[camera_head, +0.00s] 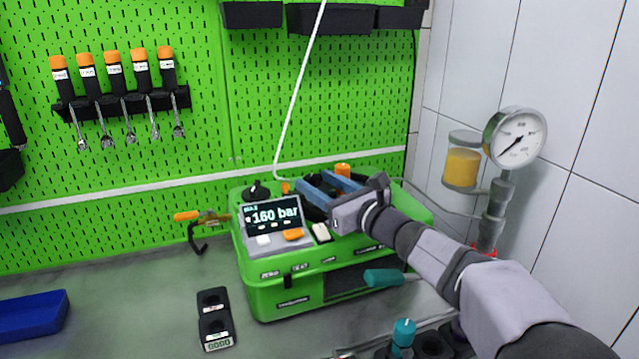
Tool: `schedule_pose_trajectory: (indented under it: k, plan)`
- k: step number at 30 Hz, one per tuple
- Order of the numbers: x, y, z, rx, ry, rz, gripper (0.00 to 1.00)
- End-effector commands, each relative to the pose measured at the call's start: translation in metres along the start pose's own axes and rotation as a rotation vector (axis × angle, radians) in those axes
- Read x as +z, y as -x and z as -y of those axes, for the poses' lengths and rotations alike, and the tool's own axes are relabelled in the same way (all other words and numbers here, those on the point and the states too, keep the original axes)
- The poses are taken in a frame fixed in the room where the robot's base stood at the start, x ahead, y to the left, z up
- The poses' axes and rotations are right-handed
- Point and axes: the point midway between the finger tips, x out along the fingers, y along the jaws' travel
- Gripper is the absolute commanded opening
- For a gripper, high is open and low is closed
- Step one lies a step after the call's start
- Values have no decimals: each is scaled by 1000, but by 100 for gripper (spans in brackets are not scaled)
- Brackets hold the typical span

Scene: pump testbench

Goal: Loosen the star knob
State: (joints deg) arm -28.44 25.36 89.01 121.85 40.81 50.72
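The green pump testbench unit (285,290) stands on the grey bench, with a display reading 160 bar (273,216). My gripper (312,181) is low over the top of the unit, right of the display, its two blue fingers spaced apart. Dark parts show around and between the fingers; I cannot tell whether one is the star knob or whether the fingers touch it. A black knob (257,191) sits on the top at the back left, apart from my gripper. I cannot tell if this is the star knob.
An orange cap (342,170) stands just behind my fingers. A pressure gauge (517,138) and a yellow-filled cup (462,167) stand at the right. A white hose (298,92) rises behind the unit. A black block (214,318) and a blue tray (32,313) lie at the left.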

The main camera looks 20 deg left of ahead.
Motion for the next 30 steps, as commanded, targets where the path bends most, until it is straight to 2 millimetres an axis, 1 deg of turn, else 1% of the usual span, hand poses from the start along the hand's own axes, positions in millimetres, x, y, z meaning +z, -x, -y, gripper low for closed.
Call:
schedule_pose_trajectory:
  k: [9,13,17,24,30]
  plan:
    - [-1,1,0,-1,0,-1,47]
    - [0,7,0,-1,1,0,47]
    - [-1,20,0,-1,2,1,47]
    - [-2,52,0,-2,1,1,47]
    - [0,70,0,-1,1,1,47]
